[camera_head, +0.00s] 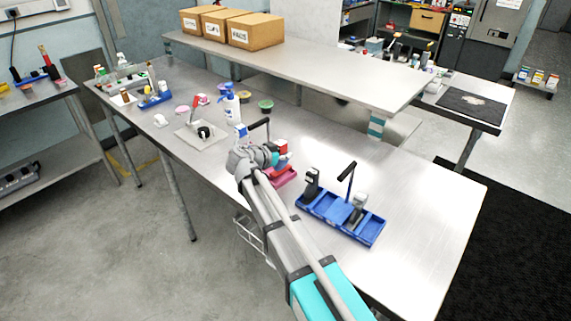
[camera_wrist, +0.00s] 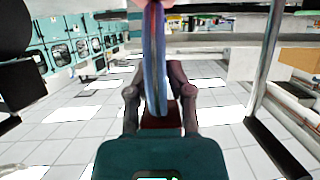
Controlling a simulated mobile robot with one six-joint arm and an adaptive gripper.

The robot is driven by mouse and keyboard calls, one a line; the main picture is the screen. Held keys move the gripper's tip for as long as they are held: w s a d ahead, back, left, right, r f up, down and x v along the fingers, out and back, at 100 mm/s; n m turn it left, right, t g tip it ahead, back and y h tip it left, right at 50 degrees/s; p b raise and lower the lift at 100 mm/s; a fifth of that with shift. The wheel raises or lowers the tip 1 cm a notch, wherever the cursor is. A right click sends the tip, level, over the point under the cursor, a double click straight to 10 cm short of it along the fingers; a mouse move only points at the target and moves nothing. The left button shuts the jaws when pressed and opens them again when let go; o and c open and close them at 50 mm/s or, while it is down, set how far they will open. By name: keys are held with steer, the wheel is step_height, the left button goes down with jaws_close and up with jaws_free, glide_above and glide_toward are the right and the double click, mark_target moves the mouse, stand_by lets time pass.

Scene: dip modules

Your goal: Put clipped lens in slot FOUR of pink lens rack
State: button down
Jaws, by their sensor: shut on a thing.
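In the wrist view my gripper (camera_wrist: 160,70) is shut on a thin, upright disc seen nearly edge-on, grey-blue with a reddish stripe, which I take for the clipped lens (camera_wrist: 155,60). A dark red piece shows between the finger bases; I cannot tell if it is the clip. In the head view my gripper (camera_head: 268,158) is over the table, and the lens cannot be made out. A pink rack (camera_head: 286,178) lies just beside and below my gripper, largely hidden by my arm. Its slots and numbers cannot be read. Red, white and blue items stand at its far side.
A blue compartment tray (camera_head: 370,235) with a dark upright handle and dark and grey items stands to the right. A pump bottle (camera_head: 232,104), small bowls and a grey pad (camera_head: 189,133) lie farther back left. A raised shelf (camera_head: 340,77) runs behind. The table's right end is clear.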

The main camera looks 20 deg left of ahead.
mark_target(285, 162)
steer(key=shift+w+f+b, duration=0.45)
steer(key=shift+f+b, duration=1.55)
steer(key=shift+b, duration=0.05)
steer(key=shift+f, duration=0.15)
steer(key=c, duration=0.5)
jaws_free()
